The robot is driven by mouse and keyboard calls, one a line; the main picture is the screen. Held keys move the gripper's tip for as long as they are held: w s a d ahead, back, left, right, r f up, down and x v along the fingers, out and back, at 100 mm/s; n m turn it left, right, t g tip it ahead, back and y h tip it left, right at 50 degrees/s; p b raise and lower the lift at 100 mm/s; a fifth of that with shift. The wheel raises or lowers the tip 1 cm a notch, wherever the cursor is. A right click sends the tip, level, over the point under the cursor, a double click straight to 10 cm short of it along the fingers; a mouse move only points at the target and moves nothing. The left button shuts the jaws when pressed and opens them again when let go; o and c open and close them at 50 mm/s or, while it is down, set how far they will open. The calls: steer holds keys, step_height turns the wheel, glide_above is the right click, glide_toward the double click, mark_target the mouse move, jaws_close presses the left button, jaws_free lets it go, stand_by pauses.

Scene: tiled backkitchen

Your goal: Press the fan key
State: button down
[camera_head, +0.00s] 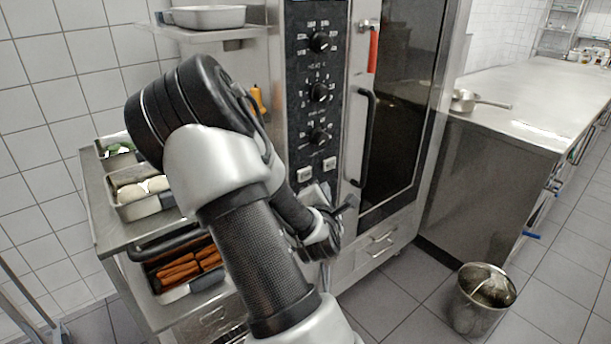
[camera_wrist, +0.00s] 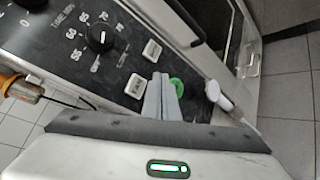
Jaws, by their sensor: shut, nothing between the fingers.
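The fan key (camera_wrist: 135,86) is a white square key with dark lettering on the black control panel (camera_wrist: 60,45). In the head view it is the left one (camera_head: 304,174) of two pale keys below the lowest knob. My gripper (camera_wrist: 160,76) is shut and empty, its two grey fingers side by side. In the wrist view its tips lie just right of the fan key, between it and a round green button (camera_wrist: 177,87). I cannot tell whether the tips touch the panel. In the head view my gripper (camera_head: 322,190) is just below the keys, partly hidden by my arm.
A second white key (camera_wrist: 152,50) and a black knob (camera_wrist: 100,38) are close by. The oven door's black handle (camera_head: 366,138) stands out right of the panel. A counter with food trays (camera_head: 145,208) is at left. A metal bin (camera_head: 478,310) stands on the floor at right.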

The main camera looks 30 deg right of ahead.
mark_target(311, 175)
steer(key=shift+w+a, duration=0.15)
steer(key=shift+w, duration=1.1)
steer(key=shift+w+a, duration=0.1)
steer(key=shift+w, duration=1.15)
steer(key=shift+w, duration=0.1)
steer(key=shift+w, duration=0.3)
steer(key=shift+w, duration=0.4)
stand_by(0.8)
steer(key=shift+s, duration=0.8)
steer(key=shift+s+d, duration=0.2)
steer(key=shift+s, duration=2.3)
